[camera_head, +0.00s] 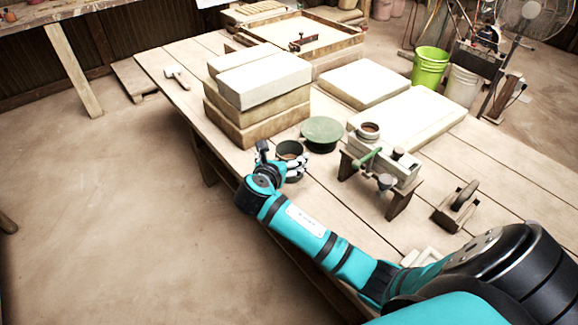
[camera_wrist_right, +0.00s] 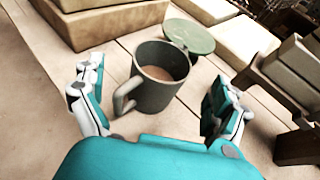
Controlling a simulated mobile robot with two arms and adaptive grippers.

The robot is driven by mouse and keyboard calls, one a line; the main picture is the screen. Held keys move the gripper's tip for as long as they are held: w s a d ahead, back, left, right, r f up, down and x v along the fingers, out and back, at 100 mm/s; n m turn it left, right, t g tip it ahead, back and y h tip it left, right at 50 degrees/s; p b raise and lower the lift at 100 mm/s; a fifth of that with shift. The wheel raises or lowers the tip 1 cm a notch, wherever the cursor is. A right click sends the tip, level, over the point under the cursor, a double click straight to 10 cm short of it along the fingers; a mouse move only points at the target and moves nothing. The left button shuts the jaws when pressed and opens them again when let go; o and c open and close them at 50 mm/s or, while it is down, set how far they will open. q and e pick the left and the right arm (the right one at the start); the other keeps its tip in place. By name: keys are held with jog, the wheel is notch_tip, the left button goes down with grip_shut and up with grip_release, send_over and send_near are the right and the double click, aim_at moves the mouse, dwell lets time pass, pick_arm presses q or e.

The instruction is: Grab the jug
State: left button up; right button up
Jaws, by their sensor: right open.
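The jug (camera_wrist_right: 157,82) is a dark grey-green, open-topped mug shape with a handle on its left side and brownish contents. It stands upright on the wooden table. In the head view the jug (camera_head: 290,149) is partly hidden behind my right gripper (camera_head: 279,166). In the right wrist view my right gripper (camera_wrist_right: 155,103) is open, with one finger on each side of the jug and gaps between fingers and jug. The jug's handle points toward the left finger. My left gripper is not in view.
A round green disc (camera_head: 322,132) lies just behind the jug. Stacked slabs (camera_head: 258,92) stand to its left and back. A wooden-legged press-like device (camera_head: 383,165) stands to the right. A small block tool (camera_head: 458,206) lies further right. The table's left edge is near my gripper.

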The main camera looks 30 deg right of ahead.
aim_at(293, 145)
jog(key=x, duration=0.6)
jog(key=shift+d+f, duration=0.15)
jog(key=shift+d, duration=0.1)
jog(key=c, duration=1.6)
jog(key=shift+c, duration=0.3)
